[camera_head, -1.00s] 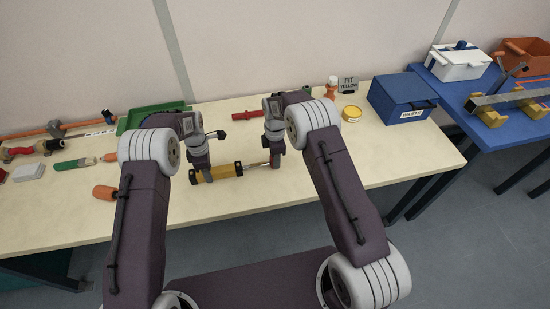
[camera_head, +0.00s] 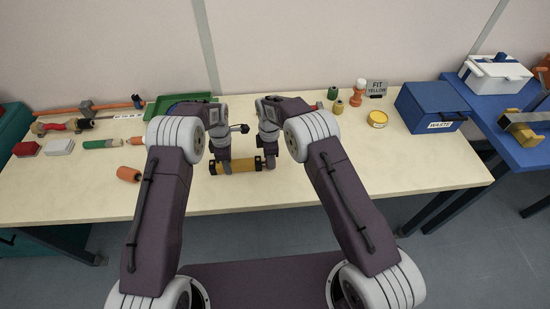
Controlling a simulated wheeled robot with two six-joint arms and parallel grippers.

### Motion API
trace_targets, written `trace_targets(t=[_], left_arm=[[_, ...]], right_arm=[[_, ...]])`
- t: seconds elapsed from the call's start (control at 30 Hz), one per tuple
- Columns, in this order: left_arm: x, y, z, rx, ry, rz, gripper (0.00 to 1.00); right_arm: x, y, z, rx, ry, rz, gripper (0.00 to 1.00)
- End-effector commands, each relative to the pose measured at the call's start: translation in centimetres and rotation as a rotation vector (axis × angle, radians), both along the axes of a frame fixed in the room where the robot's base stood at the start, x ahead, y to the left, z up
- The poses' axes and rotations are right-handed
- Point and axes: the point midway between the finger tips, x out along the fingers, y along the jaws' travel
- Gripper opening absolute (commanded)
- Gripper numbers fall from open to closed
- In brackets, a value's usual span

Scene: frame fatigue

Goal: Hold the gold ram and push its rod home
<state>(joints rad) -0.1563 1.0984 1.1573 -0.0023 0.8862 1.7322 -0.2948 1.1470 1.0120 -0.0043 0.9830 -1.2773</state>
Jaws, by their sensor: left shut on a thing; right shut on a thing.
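The gold ram (camera_head: 242,165), a short gold cylinder with dark end caps, lies level near the middle of the table. My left gripper (camera_head: 222,167) is shut on its body near the left end. My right gripper (camera_head: 270,163) is shut at the right end, close against the dark end cap. The rod is hidden there by the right gripper, so I cannot tell how much of it still stands out.
A green tray (camera_head: 160,106) is behind the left arm. An orange-handled tool (camera_head: 128,174) lies left of it. The table front is clear.

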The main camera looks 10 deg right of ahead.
Motion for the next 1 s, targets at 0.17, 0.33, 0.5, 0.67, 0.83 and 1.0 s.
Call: trace_targets(t=[0.17, 0.33, 0.5, 0.67, 0.83, 1.0], left_arm=[[-0.1, -0.3, -0.1, -0.004, 0.002, -0.001, 0.00], [-0.1, -0.3, -0.1, -0.003, 0.002, 0.000, 0.00], [-0.1, -0.2, -0.1, -0.003, 0.002, 0.001, 0.00], [-0.1, -0.2, -0.1, -0.003, 0.002, 0.001, 0.00], [-0.1, -0.1, -0.1, -0.002, 0.002, 0.001, 0.00], [-0.1, -0.1, -0.1, -0.001, 0.002, 0.001, 0.00]], right_arm=[[0.0, 0.5, 0.0, 0.008, -0.003, 0.001, 0.53], [0.0, 0.3, 0.0, 0.006, -0.002, 0.001, 0.56], [0.0, 0.2, 0.1, 0.005, -0.001, 0.001, 0.56], [0.0, 0.2, 2.7, 0.006, -0.004, 0.001, 0.56], [0.0, 0.2, 7.3, 0.007, -0.007, 0.001, 0.56], [0.0, 0.2, 10.6, 0.007, -0.005, 0.001, 0.56]])
